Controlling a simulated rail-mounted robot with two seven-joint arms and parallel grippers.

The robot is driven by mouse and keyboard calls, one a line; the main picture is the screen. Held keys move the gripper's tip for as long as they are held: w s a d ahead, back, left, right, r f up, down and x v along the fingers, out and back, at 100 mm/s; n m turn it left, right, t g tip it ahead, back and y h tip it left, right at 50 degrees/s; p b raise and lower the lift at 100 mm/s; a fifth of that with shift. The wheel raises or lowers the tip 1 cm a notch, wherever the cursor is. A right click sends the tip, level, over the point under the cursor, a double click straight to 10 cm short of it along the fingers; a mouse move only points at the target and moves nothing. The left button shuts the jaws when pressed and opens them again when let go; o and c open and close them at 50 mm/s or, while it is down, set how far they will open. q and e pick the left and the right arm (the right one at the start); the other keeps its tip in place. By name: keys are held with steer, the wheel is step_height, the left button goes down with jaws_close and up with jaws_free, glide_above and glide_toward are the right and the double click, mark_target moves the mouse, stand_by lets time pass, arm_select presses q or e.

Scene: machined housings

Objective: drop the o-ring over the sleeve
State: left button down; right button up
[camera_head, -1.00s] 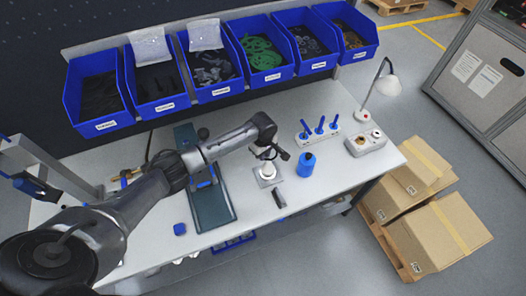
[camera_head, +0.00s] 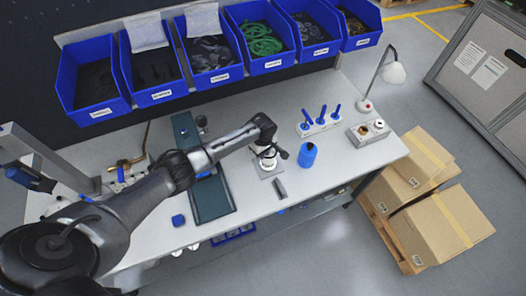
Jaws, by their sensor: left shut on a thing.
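A pale round sleeve (camera_head: 267,164) stands upright on a square grey base plate (camera_head: 274,173) on the bench, right of the dark green mat. My left arm comes in from the left, and its gripper (camera_head: 272,153) is directly above the sleeve, very close to its top. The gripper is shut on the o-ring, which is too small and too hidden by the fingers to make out. I cannot tell whether the ring touches the sleeve. My right gripper is not in view.
A rack with blue-handled tools (camera_head: 320,124), a grey box (camera_head: 368,132) and a lamp (camera_head: 394,73) stand farther right. Blue bins (camera_head: 205,62) line the back.

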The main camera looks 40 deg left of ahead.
arm_select(q)
steer(key=c, duration=1.3)
jaws_free()
steer(key=shift+o, duration=1.2)
steer(key=shift+s+f, duration=0.1)
step_height(320, 180, up, 14)
